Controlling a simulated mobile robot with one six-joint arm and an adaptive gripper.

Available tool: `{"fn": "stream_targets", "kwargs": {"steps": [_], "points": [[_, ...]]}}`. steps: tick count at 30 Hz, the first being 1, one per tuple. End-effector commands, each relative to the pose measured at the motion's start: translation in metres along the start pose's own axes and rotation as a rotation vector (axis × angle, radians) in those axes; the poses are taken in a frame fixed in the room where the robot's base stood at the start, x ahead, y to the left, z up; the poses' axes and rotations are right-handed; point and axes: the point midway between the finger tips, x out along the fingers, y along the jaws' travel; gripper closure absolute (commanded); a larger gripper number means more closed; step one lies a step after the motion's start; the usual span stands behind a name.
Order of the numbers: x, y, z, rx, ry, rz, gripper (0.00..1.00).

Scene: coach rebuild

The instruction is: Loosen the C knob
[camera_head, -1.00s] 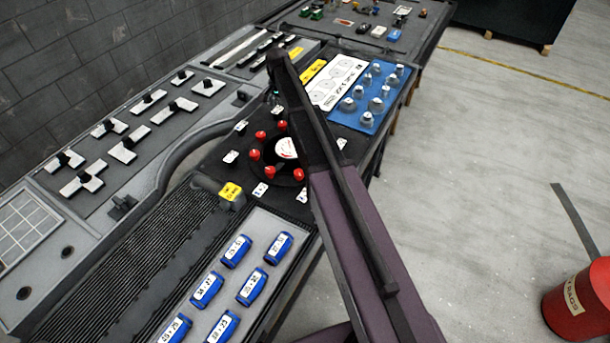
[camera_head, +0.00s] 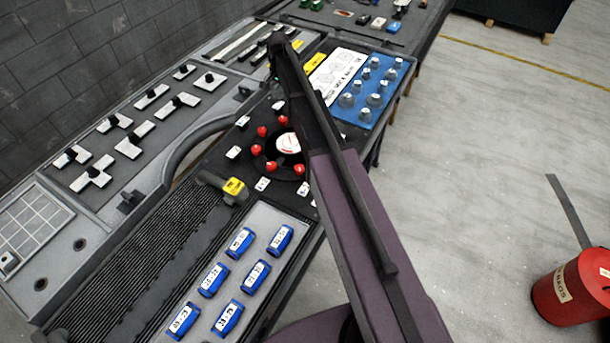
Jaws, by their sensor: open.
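Several red knobs ring a round black dial with a white and red centre (camera_head: 288,143) on the dark bench. I see red knobs at the left (camera_head: 256,150), upper left (camera_head: 262,131), top (camera_head: 283,119), front (camera_head: 271,168) and front right (camera_head: 299,169). White label cards (camera_head: 233,152) lie outside the ring. Their letters are too small to read, so I cannot tell which knob is C. My purple and dark arm crosses the picture and covers the ring's right side. My gripper's fingers do not show; the arm hides that area.
Blue labelled blocks (camera_head: 254,275) sit on a grey tray in front. A blue panel with grey knobs (camera_head: 377,87) is behind right. White T-shaped pieces (camera_head: 133,140) are at left. A red bin (camera_head: 574,288) stands on open floor.

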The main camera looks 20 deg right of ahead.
Motion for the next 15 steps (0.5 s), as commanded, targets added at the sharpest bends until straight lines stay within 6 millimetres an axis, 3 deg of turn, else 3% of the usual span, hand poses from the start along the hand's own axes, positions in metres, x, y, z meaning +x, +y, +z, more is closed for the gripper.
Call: {"fn": "stream_targets", "kwargs": {"steps": [15], "points": [[0.024,0.049,0.053,-0.150,0.000,0.000,0.16]]}}
